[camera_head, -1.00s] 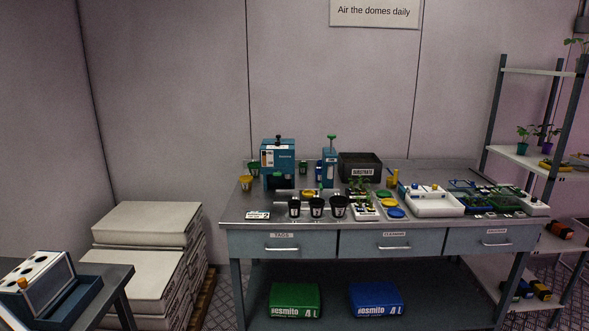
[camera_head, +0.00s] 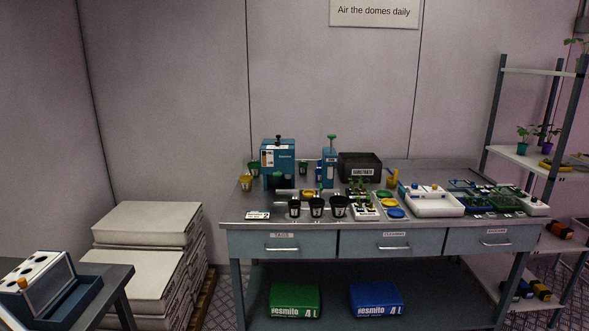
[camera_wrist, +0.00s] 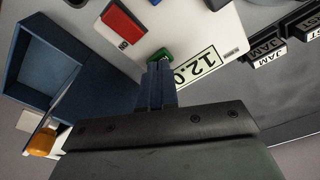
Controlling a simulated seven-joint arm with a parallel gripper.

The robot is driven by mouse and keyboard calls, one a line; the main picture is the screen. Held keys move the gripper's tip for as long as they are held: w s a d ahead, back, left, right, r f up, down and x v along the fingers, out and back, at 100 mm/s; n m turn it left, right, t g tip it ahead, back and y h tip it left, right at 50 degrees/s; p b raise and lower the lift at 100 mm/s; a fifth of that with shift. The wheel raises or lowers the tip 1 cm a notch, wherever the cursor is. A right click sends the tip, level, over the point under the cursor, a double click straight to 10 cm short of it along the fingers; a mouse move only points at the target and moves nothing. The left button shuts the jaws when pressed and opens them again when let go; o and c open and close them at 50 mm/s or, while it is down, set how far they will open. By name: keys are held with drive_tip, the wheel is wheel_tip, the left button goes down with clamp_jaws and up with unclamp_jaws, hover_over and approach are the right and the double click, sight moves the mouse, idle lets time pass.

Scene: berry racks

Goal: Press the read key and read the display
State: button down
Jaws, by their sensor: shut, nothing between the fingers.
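In the wrist view, a pale instrument panel (camera_wrist: 205,25) carries a green key (camera_wrist: 162,54), a red key (camera_wrist: 123,20) with small lettering beside it, and a white display (camera_wrist: 195,67). The display stands tilted in the picture, with dark digits that look like 12.0; its near end lies close to my fingers and may be partly covered. My gripper (camera_wrist: 159,68) is shut and empty, its tips right at the green key. I cannot tell whether they touch it or whether it is pressed down. My gripper does not show in the head view.
A blue open box (camera_wrist: 50,55) and an orange knob (camera_wrist: 41,142) lie left in the wrist view; black labelled blocks (camera_wrist: 270,50) stand right. In the head view, a side bench (camera_head: 112,283) is lower left, beside stacked pale bags (camera_head: 140,222). A crowded workbench (camera_head: 270,222) stands centre.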

drive_tip(key=shift+f, duration=0.5)
drive_tip(key=shift+r, duration=0.2)
wheel_tip(320, 180, up, 8)
drive_tip(key=shift+f, duration=0.15)
idle(1.1)
